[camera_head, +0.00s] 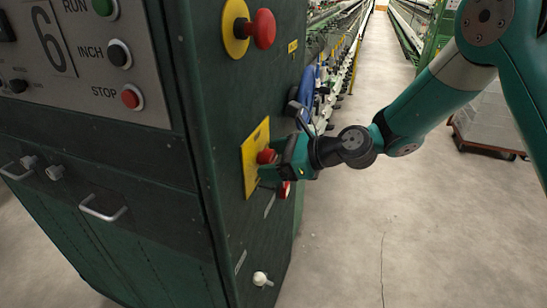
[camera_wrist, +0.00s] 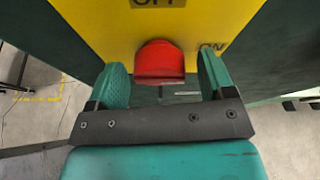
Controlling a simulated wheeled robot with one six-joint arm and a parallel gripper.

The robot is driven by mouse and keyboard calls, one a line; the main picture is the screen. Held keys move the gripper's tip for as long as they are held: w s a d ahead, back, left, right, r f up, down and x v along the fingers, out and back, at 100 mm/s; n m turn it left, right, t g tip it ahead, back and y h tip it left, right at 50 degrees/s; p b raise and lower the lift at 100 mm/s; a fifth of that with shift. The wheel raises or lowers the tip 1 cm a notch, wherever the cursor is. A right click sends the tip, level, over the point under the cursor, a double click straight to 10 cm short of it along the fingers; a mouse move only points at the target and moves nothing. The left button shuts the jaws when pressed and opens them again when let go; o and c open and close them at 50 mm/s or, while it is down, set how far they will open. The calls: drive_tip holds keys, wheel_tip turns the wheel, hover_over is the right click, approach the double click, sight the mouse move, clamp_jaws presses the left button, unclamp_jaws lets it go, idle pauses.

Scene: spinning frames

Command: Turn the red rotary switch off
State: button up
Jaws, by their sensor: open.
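The red rotary switch (camera_head: 266,156) sits on a yellow plate (camera_head: 250,172) on the side of the dark green machine cabinet. In the wrist view the red switch (camera_wrist: 158,63) stands out between my two teal fingers, with gaps on both sides. The yellow plate (camera_wrist: 100,22) behind it reads "OFF" at the top and "ON" at the right. My gripper (camera_wrist: 162,82) is open around the switch; no contact shows. In the head view my gripper (camera_head: 280,163) reaches the plate from the right and partly hides the switch.
A red mushroom button (camera_head: 262,29) on a yellow disc is higher on the same panel. A white knob (camera_head: 262,279) is low on it. RUN, INCH and STOP buttons (camera_head: 131,97) are on the front face. Open floor (camera_head: 370,215) lies to the right, with a loaded cart (camera_head: 490,125) beyond.

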drive_tip(key=c, duration=0.9)
drive_tip(key=shift+f, duration=0.1)
drive_tip(key=n+t+b, duration=0.1)
drive_tip(key=n+b, duration=0.1)
drive_tip(key=n+t+b, duration=0.1)
drive_tip(key=b, duration=0.1)
drive_tip(key=shift+s+f+n+t+h, duration=0.1)
drive_tip(key=shift+f+n+t+h, duration=0.05)
drive_tip(key=shift+n+t+h, duration=0.2)
drive_tip(key=n+t+b, duration=0.2)
drive_tip(key=n+b, duration=0.3)
drive_tip(key=b, duration=0.3)
drive_tip(key=n+t+y+b, duration=0.1)
drive_tip(key=n+b, duration=0.3)
drive_tip(key=b, duration=0.5)
drive_tip(key=shift+s+a+n+t, duration=0.1)
drive_tip(key=shift+n+t, duration=0.25)
drive_tip(key=shift+t, duration=0.5)
drive_tip(key=shift+b, duration=0.3)
